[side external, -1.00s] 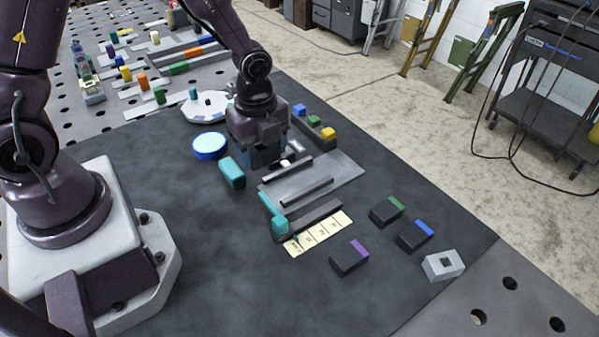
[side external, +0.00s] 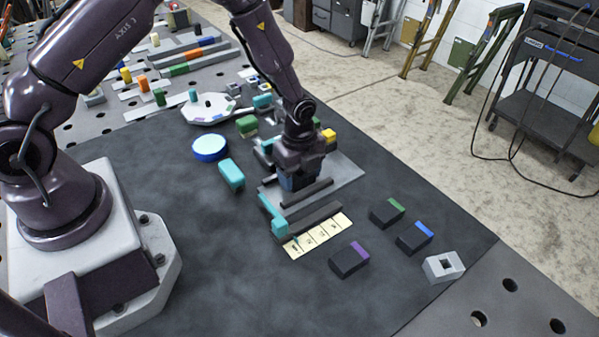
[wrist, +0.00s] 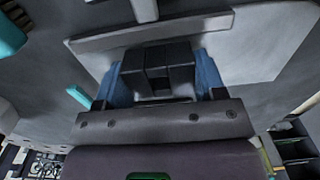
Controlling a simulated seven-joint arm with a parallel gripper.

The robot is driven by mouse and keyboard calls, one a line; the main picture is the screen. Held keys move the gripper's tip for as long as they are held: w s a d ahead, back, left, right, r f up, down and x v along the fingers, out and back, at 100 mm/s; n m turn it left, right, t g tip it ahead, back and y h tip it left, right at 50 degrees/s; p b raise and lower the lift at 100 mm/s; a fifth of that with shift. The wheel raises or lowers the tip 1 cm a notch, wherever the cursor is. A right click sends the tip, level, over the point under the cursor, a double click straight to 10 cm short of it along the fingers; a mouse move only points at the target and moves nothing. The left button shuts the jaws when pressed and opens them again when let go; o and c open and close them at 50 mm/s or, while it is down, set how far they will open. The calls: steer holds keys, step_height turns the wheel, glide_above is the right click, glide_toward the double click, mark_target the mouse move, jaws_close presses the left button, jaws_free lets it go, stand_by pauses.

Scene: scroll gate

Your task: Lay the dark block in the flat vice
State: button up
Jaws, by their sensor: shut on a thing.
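The flat vice is a grey plate (side external: 346,171) with dark raised bars, lying on the dark mat. One bar (side external: 306,193) shows just in front of my gripper (side external: 293,182), which points down over the plate. In the wrist view, my gripper (wrist: 162,77) has its blue fingers closed on the dark block (wrist: 158,57). A long dark bar of the vice (wrist: 150,31) lies just beyond the block, with the pale plate (wrist: 255,50) around it. I cannot tell whether the block touches the plate. The side view hides most of the block behind the fingers.
Dark blocks with green (side external: 388,211), blue (side external: 415,237) and purple (side external: 350,259) ends lie to the right and front. A cream marked strip (side external: 318,236) and teal pieces (side external: 231,174) are near the vice. A blue round dish (side external: 210,147) stands left.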

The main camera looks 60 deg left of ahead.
steer(key=o, duration=1.2)
steer(key=shift+f, duration=0.1)
steer(key=shift+o, duration=0.2)
step_height(320, 180, up, 21)
steer(key=s+n+t, duration=0.1)
steer(key=s+n, duration=0.2)
steer(key=n, duration=0.1)
steer(key=s+r+n+t, duration=0.4)
steer(key=s+r+n, duration=0.9)
steer(key=s, duration=0.4)
steer(key=shift+s+a+r+n+t, duration=0.2)
steer(key=shift+a+n+t, duration=0.1)
steer(key=shift+n, duration=0.2)
